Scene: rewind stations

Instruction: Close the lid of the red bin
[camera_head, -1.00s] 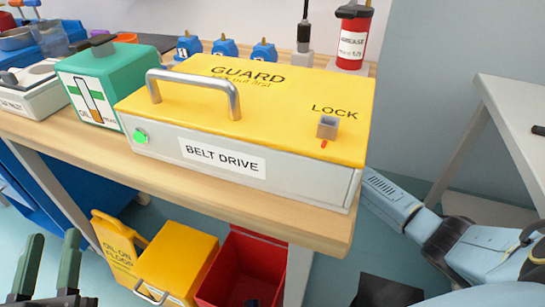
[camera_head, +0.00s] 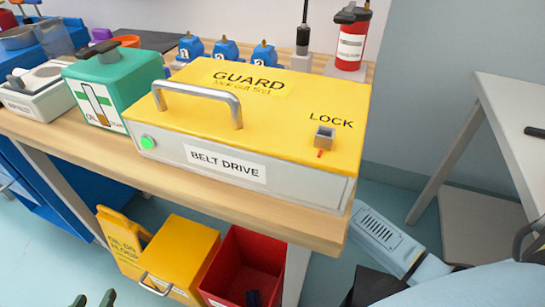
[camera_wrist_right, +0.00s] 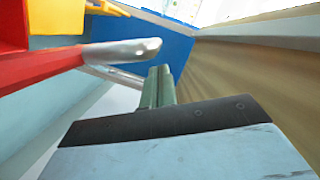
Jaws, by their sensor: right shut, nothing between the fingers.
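The red bin (camera_head: 233,262) stands on the floor under the bench, right of a yellow bin. Its top is open in the head view, and a dark object (camera_head: 252,298) lies inside. The lid cannot be made out clearly there. In the right wrist view, a red part (camera_wrist_right: 35,66) with a rounded silver end (camera_wrist_right: 125,51) is at the left; I cannot tell whether it is the lid. My right gripper (camera_wrist_right: 159,72) is shut and empty, just right of and below that silver end. My left gripper (camera_head: 95,298) shows only its two separated fingertips at the bottom left.
The wooden bench (camera_head: 300,228) overhangs the bins and carries a yellow-topped belt drive box (camera_head: 270,110). The yellow bin (camera_head: 178,257) stands close beside the red one. A grey side table (camera_head: 510,100) is at the right.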

